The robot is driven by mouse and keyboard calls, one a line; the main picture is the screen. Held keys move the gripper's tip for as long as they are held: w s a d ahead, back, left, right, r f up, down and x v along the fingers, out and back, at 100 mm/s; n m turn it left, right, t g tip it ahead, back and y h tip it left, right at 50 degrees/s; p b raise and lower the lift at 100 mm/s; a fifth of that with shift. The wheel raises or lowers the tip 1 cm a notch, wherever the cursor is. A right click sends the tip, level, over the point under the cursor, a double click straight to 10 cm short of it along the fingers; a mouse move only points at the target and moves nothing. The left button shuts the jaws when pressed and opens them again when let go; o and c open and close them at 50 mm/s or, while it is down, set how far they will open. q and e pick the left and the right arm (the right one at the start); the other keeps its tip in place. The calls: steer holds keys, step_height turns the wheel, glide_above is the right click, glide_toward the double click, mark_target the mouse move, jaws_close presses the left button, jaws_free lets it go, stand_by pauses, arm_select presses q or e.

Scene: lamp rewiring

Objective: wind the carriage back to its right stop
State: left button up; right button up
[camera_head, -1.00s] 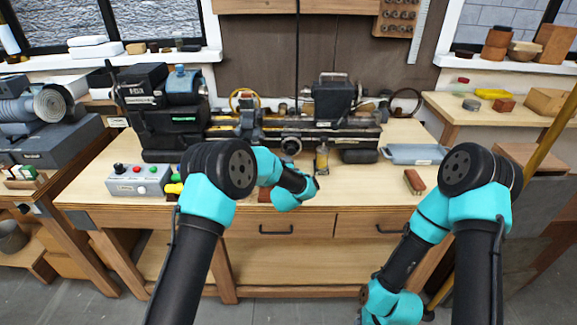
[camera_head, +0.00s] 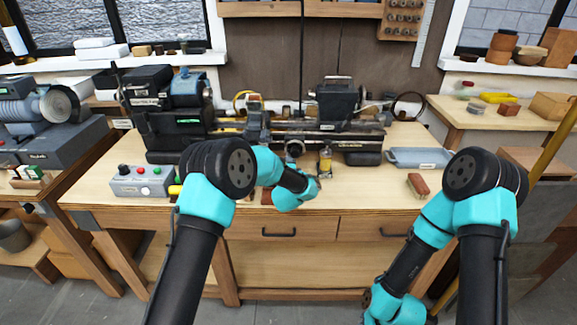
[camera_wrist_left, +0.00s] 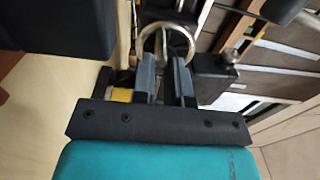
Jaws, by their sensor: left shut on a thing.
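The lathe carriage (camera_head: 257,124) sits on the bed to the left of the tailstock (camera_head: 338,104), near the headstock (camera_head: 178,122). Its round metal handwheel (camera_head: 295,148) faces the front; its bright ring also shows in the left wrist view (camera_wrist_left: 166,30). My left gripper (camera_wrist_left: 167,73) is shut on the handwheel's rim, with one dark finger on each side.
A control box (camera_head: 140,182) with coloured buttons stands at the front left. A small bottle (camera_head: 325,160) stands just right of the handwheel. Bare bench lies between the bottle and brush.

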arm_select(q)
steer(key=shift+a+r, duration=0.2)
steer(key=shift+r, duration=0.25)
steer(key=shift+a, duration=0.1)
steer(key=shift+a+r, duration=0.15)
steer(key=shift+r, duration=0.45)
steer(key=shift+d+r, duration=0.25)
steer(key=shift+r, duration=0.35)
steer(key=shift+d, duration=0.1)
